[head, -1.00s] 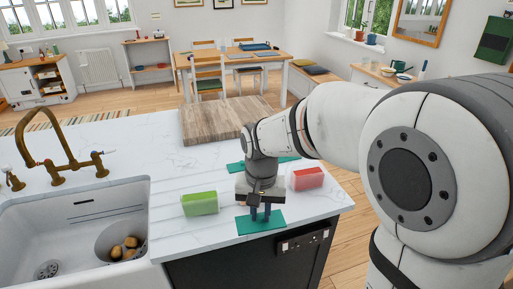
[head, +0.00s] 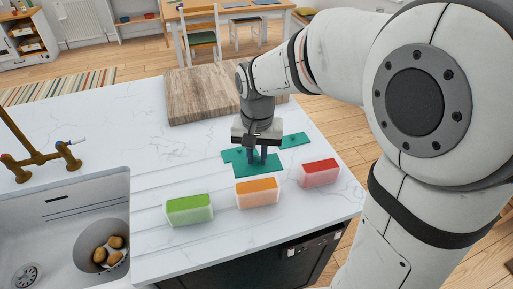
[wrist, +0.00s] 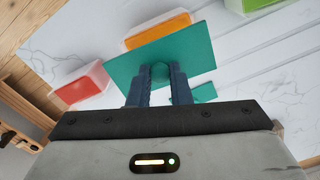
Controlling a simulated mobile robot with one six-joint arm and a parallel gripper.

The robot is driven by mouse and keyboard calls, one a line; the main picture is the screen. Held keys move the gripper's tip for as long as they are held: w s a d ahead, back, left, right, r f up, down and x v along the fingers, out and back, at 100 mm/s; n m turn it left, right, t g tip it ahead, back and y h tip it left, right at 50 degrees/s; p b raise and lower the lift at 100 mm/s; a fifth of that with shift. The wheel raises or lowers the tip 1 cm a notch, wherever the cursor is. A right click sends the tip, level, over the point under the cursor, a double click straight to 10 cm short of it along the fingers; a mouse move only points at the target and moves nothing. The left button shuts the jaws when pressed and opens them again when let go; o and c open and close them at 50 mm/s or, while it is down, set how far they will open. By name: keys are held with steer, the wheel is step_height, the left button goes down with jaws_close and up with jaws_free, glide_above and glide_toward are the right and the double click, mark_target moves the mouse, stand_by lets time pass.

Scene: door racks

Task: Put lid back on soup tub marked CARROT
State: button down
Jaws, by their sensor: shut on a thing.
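Three tubs stand in a row on the white counter: one green (head: 189,210), one orange (head: 257,194) and one red (head: 321,173). No writing is legible on any, so I cannot tell which is marked CARROT. My gripper (head: 257,157) is shut on the knob of a teal lid (head: 255,169), behind the orange tub in the head view. In the wrist view the held lid (wrist: 187,52) hides part of the orange tub (wrist: 157,28); the red tub (wrist: 80,88) is at left. Another teal lid (head: 295,140) lies behind, and one (head: 229,154) shows partly beside the held lid.
A wooden board (head: 205,95) lies at the back of the counter. The sink (head: 60,225) with a brass tap (head: 40,158) is at left, holding a colander (head: 104,243) of brown round items. The counter's front edge runs just before the tubs.

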mark_target(257, 166)
steer(key=shift+f+b, duration=2.2)
steer(key=shift+f, duration=0.85)
steer(key=shift+s+f, duration=0.1)
steer(key=shift+f, duration=0.05)
steer(key=c, duration=1.3)
jaws_free()
steer(key=shift+o, duration=0.7)
steer(key=o, duration=0.4)
